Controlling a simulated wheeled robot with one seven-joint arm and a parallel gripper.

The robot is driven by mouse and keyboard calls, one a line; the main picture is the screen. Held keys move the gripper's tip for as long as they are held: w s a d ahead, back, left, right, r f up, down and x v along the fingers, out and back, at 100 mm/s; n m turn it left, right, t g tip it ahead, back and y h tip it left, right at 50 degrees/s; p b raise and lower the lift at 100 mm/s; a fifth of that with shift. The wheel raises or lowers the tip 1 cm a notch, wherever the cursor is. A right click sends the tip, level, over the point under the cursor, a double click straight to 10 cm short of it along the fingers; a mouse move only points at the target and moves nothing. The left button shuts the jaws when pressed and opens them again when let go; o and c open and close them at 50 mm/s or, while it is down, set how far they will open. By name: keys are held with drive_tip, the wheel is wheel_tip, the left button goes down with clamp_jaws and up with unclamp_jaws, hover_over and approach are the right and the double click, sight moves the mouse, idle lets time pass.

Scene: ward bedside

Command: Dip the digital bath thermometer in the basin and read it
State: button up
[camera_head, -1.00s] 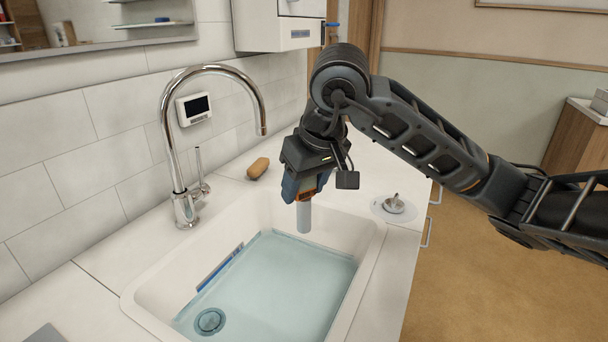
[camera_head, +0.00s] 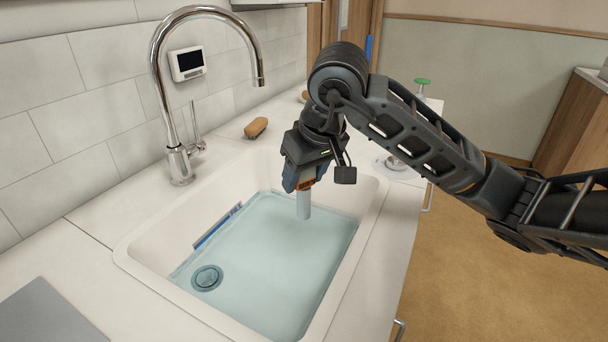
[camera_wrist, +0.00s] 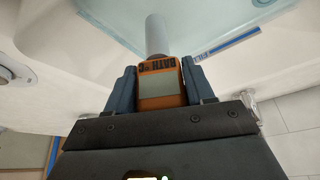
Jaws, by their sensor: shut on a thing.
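The bath thermometer has an orange body (camera_wrist: 160,82) marked "BATH °C" and a grey probe (camera_head: 304,205) pointing down. My gripper (camera_head: 304,181) is shut on the orange body; its two blue fingers also show on either side of it in the wrist view (camera_wrist: 160,88). The thermometer's small display faces the wrist camera and looks plain grey, with no digits I can make out. The white basin (camera_head: 150,250) holds pale blue water (camera_head: 275,255). The probe is upright over the far part of the water; I cannot tell whether its tip touches the surface.
A chrome tap (camera_head: 180,160) arches at the basin's left. A blue-marked strip (camera_head: 218,228) lies along the inner left wall, and a round drain (camera_head: 207,278) shows through the water. A brown brush-like block (camera_head: 256,127) and wall display (camera_head: 187,63) are behind. A grey panel (camera_head: 45,315) lies front left.

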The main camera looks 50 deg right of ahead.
sight(304, 206)
drive_tip(key=shift+f+b, duration=3.85)
drive_tip(key=shift+b, duration=1.2)
drive_tip(key=shift+r, duration=0.15)
idle(0.5)
drive_tip(key=shift+r+p, duration=2.65)
drive_tip(key=shift+r, duration=5.75)
